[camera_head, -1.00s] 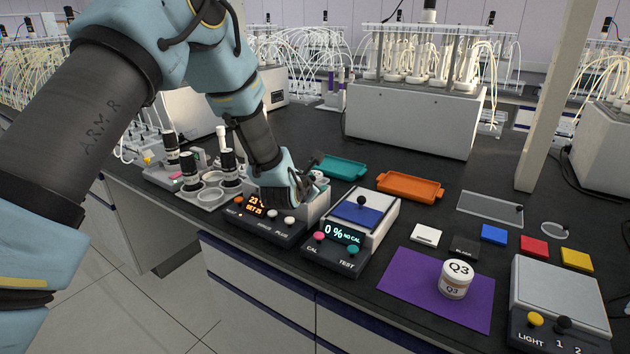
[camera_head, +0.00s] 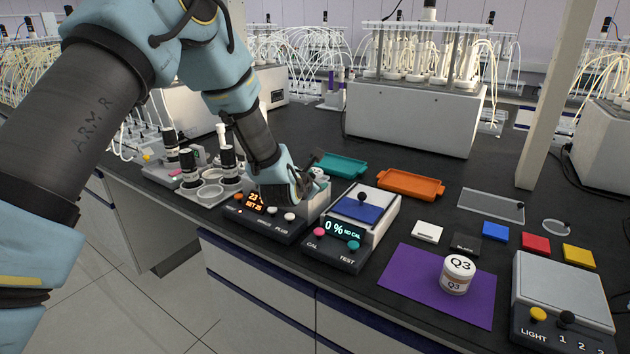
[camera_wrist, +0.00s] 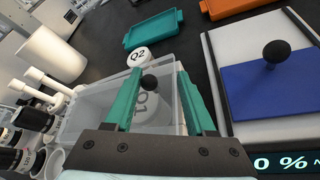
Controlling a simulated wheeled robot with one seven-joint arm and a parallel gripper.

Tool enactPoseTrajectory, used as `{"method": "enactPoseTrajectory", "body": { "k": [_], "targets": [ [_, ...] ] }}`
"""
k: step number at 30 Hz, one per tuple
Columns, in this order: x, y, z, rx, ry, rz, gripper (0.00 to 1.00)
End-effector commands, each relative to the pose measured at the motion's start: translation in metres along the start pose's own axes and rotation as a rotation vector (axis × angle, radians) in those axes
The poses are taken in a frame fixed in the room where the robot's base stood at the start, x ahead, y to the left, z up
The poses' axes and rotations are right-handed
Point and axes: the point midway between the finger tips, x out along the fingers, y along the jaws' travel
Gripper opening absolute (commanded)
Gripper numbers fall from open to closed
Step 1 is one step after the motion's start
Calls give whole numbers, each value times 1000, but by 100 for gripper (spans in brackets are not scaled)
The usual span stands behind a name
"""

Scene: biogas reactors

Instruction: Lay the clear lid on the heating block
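The heating block (camera_head: 312,212) is a pale box behind a black panel that reads 23 and SET 25. In the wrist view a clear lid (camera_wrist: 95,105) with a black knob (camera_wrist: 150,83) lies over the block's area, with a jar marked Q1 (camera_wrist: 150,108) seen through it. I cannot tell whether the lid rests fully on the block. My gripper (camera_wrist: 162,76) points down there, its teal fingers apart on either side of the knob, with a visible gap on the right. In the head view the wrist hides the fingertips and most of the lid.
A balance-like device with a blue plate (camera_head: 358,213) stands close on the right. A jar marked Q2 (camera_wrist: 138,57) and a teal tray (camera_head: 340,166) are behind. Vials (camera_head: 188,166) stand left. A purple mat (camera_head: 408,272) with jar Q3 (camera_head: 458,274) lies right.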

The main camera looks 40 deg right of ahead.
Motion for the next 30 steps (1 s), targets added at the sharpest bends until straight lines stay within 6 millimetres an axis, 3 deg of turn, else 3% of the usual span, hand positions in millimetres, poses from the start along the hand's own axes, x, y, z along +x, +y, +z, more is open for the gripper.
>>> {"method": "enactPoseTrajectory", "body": {
  "k": [1,8,17,30],
  "targets": [
    [0,-8,-12,2,21,-16,81],
    [0,-9,-12,2,23,-18,83],
    [-8,0,2,4,23,-19,83],
    [-96,2,2,1,11,-9,83]
  ]
}}
